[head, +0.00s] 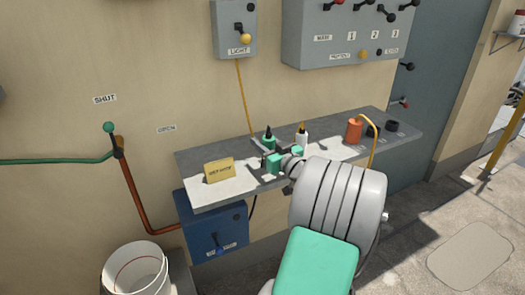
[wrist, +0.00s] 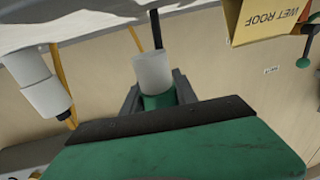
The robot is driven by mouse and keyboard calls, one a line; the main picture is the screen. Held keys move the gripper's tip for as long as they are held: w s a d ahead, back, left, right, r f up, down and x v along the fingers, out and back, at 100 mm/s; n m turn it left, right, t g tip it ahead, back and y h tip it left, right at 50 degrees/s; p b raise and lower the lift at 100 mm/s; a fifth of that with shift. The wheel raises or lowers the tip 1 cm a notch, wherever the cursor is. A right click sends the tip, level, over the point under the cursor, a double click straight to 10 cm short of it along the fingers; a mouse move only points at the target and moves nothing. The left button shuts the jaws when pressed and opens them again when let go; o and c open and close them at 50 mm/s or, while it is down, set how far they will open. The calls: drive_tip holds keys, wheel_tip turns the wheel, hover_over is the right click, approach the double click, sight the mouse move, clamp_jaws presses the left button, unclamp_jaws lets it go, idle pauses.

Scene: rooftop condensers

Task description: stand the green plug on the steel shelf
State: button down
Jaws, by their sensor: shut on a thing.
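The green plug (head: 268,142) is between the fingers of my gripper (head: 270,150), its dark tip upward in the head view. In the wrist view, which is upside down, the plug's green part (wrist: 158,101) sits between the two grey fingers (wrist: 157,98). A pale cylinder and a thin dark rod show beyond it there. The gripper is shut on the plug, over the left half of the steel shelf (head: 375,147). I cannot tell whether the plug touches the shelf.
A yellow wet-roof sign (head: 219,171) stands left of my gripper. A white bottle-like piece (head: 302,138) stands close on its right, and an orange piece (head: 354,131) with a yellow cord stands farther right. A blue box (head: 212,228) is under the shelf; a white bucket (head: 135,272) stands lower left.

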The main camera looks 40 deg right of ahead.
wheel_tip(320, 180, down, 3)
drive_tip(key=shift+w+f, duration=0.1)
drive_tip(key=shift+f, duration=0.05)
drive_tip(key=shift+f+b, duration=0.2)
drive_tip(key=shift+b, duration=0.15)
drive_tip(key=c, duration=0.9)
unclamp_jaws()
drive_tip(key=shift+c, duration=0.2)
drive_tip(key=shift+r, duration=0.1)
drive_tip(key=shift+r+p, duration=0.2)
drive_tip(key=shift+p, duration=0.15)
drive_tip(key=s+a+b, duration=0.1)
drive_tip(key=s, duration=1.1)
drive_tip(key=shift+a+b, duration=0.35)
drive_tip(key=shift+a, duration=0.05)
drive_tip(key=shift+w+f, duration=0.1)
